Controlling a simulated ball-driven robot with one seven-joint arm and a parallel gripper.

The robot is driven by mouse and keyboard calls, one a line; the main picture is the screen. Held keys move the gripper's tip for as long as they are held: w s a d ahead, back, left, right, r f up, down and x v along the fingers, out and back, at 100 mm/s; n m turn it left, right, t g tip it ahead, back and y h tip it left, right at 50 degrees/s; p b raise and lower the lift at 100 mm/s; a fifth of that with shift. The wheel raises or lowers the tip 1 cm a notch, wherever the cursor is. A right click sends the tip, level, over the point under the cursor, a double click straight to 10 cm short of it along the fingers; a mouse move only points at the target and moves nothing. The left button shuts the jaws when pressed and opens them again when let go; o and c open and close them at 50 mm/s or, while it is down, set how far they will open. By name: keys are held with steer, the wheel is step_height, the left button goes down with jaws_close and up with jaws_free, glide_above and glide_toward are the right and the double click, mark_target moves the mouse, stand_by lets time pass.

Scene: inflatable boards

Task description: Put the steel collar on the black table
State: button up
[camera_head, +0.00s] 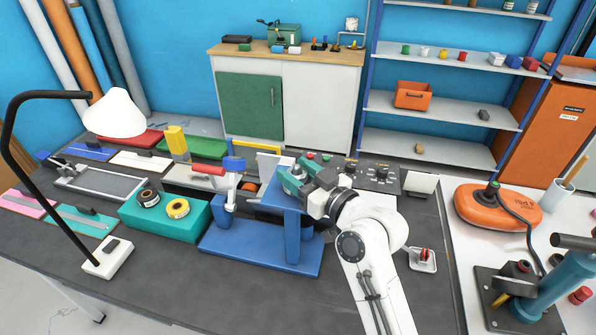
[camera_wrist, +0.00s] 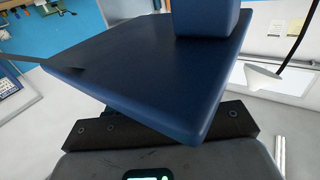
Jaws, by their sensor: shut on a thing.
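The black table (camera_head: 155,262) is the long dark bench top across the head view. My gripper (camera_head: 312,196) is at the top of a blue stand (camera_head: 290,245) that rests on this table.
A teal box (camera_head: 165,222) with tape rolls stands left of the blue stand. A lamp (camera_head: 113,112) stands farther left. Bare table lies in front of the teal box. A white table (camera_head: 460,240) at the right bears an orange device (camera_head: 490,207).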

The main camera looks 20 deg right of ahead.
steer(key=shift+f+b, duration=0.3)
steer(key=o, duration=1.1)
steer(key=shift+r, duration=0.1)
steer(key=shift+p, duration=0.3)
